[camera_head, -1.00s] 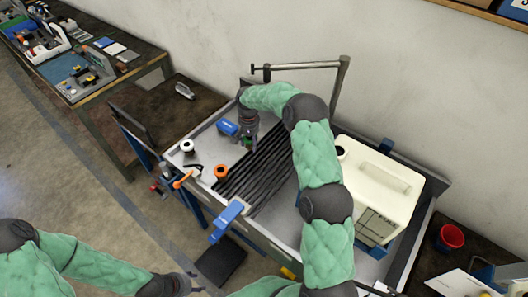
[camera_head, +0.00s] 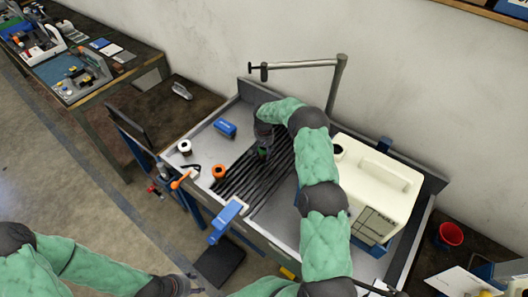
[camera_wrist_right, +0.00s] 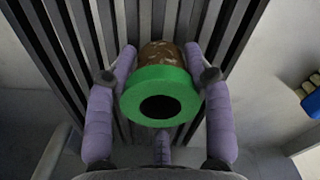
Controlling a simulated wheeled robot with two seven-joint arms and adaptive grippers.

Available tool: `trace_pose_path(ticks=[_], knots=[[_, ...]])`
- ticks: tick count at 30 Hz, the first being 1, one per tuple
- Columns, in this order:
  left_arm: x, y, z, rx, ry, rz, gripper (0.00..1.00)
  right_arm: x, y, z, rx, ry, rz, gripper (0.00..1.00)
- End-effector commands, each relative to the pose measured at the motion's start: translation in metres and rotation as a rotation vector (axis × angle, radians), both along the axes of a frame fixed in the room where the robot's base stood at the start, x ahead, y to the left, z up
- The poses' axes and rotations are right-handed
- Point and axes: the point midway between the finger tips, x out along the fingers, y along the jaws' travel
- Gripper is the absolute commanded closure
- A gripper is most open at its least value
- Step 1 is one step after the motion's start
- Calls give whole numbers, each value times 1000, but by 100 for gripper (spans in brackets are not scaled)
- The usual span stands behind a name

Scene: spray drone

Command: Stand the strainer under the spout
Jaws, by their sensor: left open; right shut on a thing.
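The strainer (camera_wrist_right: 160,95) has a green ring with a dark hole and a brown body. My right gripper (camera_wrist_right: 160,85) is shut on it, with a finger on each side. In the head view only a bit of green shows at my right gripper (camera_head: 264,150), over the black slats. Whether the strainer touches the slats I cannot tell. The spout (camera_head: 264,72) is the end of a grey metal pipe that reaches left above the sink, behind my right arm. My left gripper (camera_head: 192,284) is open and empty at the bottom, in front of the sink.
Black slats (camera_head: 236,178) cover the middle of the sink. A blue object (camera_head: 225,128), a white spool (camera_head: 184,147) and an orange-topped piece (camera_head: 219,172) stand left of them. A cream canister (camera_head: 372,185) stands on the right. A blue handle (camera_head: 228,215) sits at the front edge.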

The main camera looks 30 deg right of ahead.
Motion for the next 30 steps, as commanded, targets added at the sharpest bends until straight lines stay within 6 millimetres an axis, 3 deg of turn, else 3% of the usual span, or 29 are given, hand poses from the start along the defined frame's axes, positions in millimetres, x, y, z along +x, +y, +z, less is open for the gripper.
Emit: trace_pose_path(ticks=[9,10,12,24,30], knots=[[0,0,-4,0,0,0,51,0,0,-3,-1,-1,0,77],[0,0,-3,0,0,0,51,0,0,-2,-1,-1,0,40],[0,0,-3,0,0,0,51,0,0,-2,-1,-1,0,24],[0,0,0,0,0,0,51,0,0,1,-1,-1,0,24],[0,0,2,0,0,0,51,2,0,28,-2,-5,-1,24]])
